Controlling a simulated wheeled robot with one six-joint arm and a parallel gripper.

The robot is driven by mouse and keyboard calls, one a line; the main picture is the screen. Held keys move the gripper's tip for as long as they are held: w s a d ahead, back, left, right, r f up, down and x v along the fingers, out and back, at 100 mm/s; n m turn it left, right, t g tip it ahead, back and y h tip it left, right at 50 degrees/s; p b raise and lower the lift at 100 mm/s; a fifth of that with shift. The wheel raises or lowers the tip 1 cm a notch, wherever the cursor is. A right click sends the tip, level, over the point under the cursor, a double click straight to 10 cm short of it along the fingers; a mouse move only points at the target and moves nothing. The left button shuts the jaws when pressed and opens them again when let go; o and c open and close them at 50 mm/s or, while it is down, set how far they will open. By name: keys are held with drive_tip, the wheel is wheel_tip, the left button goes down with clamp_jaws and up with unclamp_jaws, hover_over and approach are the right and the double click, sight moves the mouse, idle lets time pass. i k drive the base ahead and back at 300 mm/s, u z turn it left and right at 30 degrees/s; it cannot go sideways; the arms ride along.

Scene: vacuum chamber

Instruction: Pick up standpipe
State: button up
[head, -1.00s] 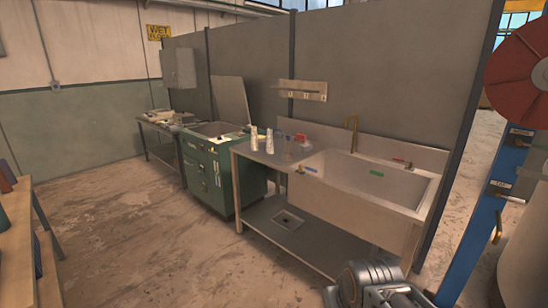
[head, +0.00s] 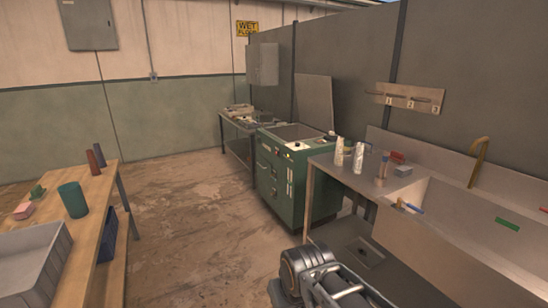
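I cannot tell for certain which thing is the standpipe. A brass bent pipe (head: 479,160) stands upright at the back of the steel sink (head: 440,225) on the right. Other upright tube-like things are a teal cylinder (head: 73,200), a reddish-brown cylinder (head: 95,162) and a dark slim cylinder (head: 99,155) on the wooden bench at left. Part of my grey arm shows at the bottom middle, over the floor and away from all of these. My gripper's fingers do not show.
The wooden bench (head: 95,210) at left holds a grey bin (head: 35,262) and small blocks. A green cabinet (head: 290,180) and a side table (head: 236,140) stand at the back. Two whitish bottles (head: 358,158) stand on the sink counter. The floor between bench and cabinet is clear.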

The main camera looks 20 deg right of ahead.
sight(385, 156)
drive_tip(key=u, duration=0.2)
drive_tip(key=i, duration=1.95)
drive_tip(key=z, duration=0.8)
drive_tip(key=i, duration=0.95)
drive_tip(key=z, duration=1.35)
drive_tip(key=i, duration=0.6)
drive_tip(key=z, duration=0.5)
